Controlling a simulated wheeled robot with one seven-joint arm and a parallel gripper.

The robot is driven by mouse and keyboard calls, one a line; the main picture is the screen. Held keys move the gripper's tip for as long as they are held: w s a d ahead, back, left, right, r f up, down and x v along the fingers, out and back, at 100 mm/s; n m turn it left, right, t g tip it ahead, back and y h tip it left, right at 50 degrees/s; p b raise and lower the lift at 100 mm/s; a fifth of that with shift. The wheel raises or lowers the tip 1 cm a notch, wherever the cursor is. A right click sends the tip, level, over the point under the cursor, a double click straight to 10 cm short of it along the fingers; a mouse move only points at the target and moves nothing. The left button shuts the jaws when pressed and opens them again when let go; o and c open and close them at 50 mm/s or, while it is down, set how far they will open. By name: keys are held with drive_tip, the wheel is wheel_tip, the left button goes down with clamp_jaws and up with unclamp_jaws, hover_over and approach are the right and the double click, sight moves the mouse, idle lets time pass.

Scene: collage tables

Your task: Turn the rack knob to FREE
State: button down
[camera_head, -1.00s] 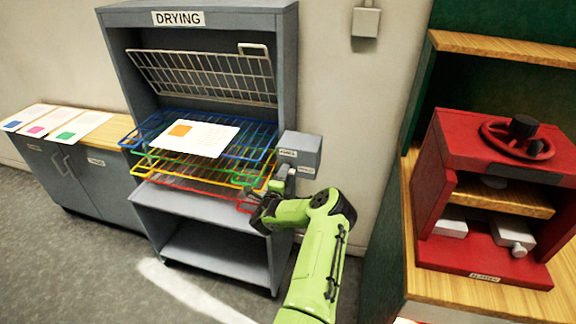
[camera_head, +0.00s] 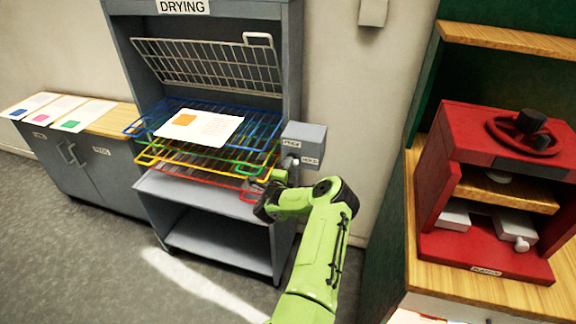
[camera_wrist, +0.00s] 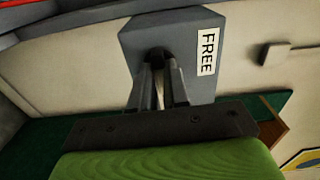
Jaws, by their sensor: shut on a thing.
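The knob's grey box (camera_head: 315,134) is on the right side of the drying rack (camera_head: 291,75). It carries a FREE label (camera_head: 292,142) and a HOLD label (camera_head: 310,161). In the wrist view the box (camera_wrist: 190,33) fills the top middle, with its FREE label (camera_wrist: 207,52) to the right of the fingers. My gripper (camera_head: 287,168) is at the box's front in the head view. In the wrist view its fingers (camera_wrist: 159,72) are shut on the dark knob (camera_wrist: 158,52) at the box face. The fingers hide most of the knob, so I cannot tell its pointing.
The rack's coloured wire shelves (camera_head: 255,137) are just left of my gripper, with a printed sheet (camera_head: 205,131) on top. A red press (camera_head: 487,119) stands on a wooden counter (camera_head: 432,224) at the right. A grey cabinet (camera_head: 110,170) is at the left.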

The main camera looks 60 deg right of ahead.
drive_tip(key=shift+f+n+p, duration=0.1)
drive_tip(key=shift+n+p, duration=6)
drive_tip(key=shift+n, duration=2.6)
drive_tip(key=c, duration=1.1)
unclamp_jaws()
drive_tip(key=a+p, duration=0.1)
drive_tip(key=a, duration=0.4)
drive_tip(key=s+a+p, duration=0.1)
drive_tip(key=a+p, duration=0.1)
drive_tip(key=a, duration=0.3)
drive_tip(key=s+a+p, duration=0.1)
drive_tip(key=a, duration=0.4)
drive_tip(key=shift+s+a+p, duration=0.25)
drive_tip(key=shift+a+p, duration=0.1)
